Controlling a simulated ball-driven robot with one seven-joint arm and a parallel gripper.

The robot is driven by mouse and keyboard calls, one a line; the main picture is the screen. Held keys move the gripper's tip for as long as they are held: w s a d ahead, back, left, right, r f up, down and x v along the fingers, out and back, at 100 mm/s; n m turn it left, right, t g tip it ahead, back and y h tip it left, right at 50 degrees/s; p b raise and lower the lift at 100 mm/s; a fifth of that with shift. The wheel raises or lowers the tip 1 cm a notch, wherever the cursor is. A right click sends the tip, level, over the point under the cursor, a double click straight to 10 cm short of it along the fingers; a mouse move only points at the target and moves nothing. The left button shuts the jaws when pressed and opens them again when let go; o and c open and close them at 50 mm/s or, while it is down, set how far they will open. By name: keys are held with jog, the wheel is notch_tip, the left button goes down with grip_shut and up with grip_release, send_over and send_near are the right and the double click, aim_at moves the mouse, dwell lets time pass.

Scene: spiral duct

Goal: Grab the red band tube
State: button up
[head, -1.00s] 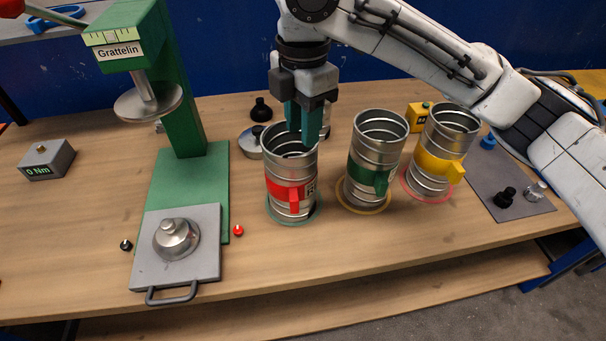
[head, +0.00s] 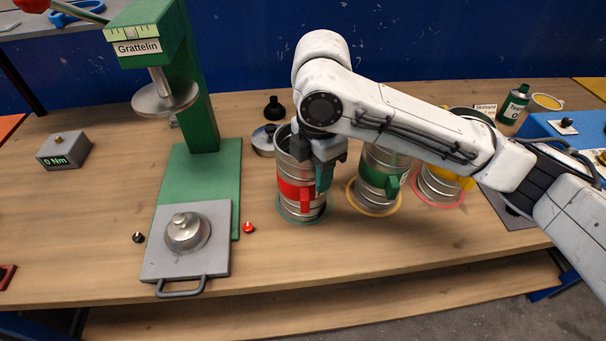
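The red band tube (head: 287,174) is a ribbed metal cylinder with a red band and red tab. It stands upright on a green-rimmed ring on the wooden bench. My gripper (head: 322,178) is lowered at its right side, and the gripper body hides part of the tube's upper right and rim. One teal finger shows beside the tube, just right of the red band. The other finger is hidden, so I cannot tell whether the fingers are closed on the wall or touching it.
A green band tube (head: 374,177) on a yellow ring and a yellow band tube (head: 437,188) on a pink ring stand to the right, partly behind my arm. A green press (head: 200,175) stands left. A small red knob (head: 248,227) lies in front.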

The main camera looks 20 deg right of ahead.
jog(key=shift+c, duration=0.5)
grip_shut()
dwell(0.9)
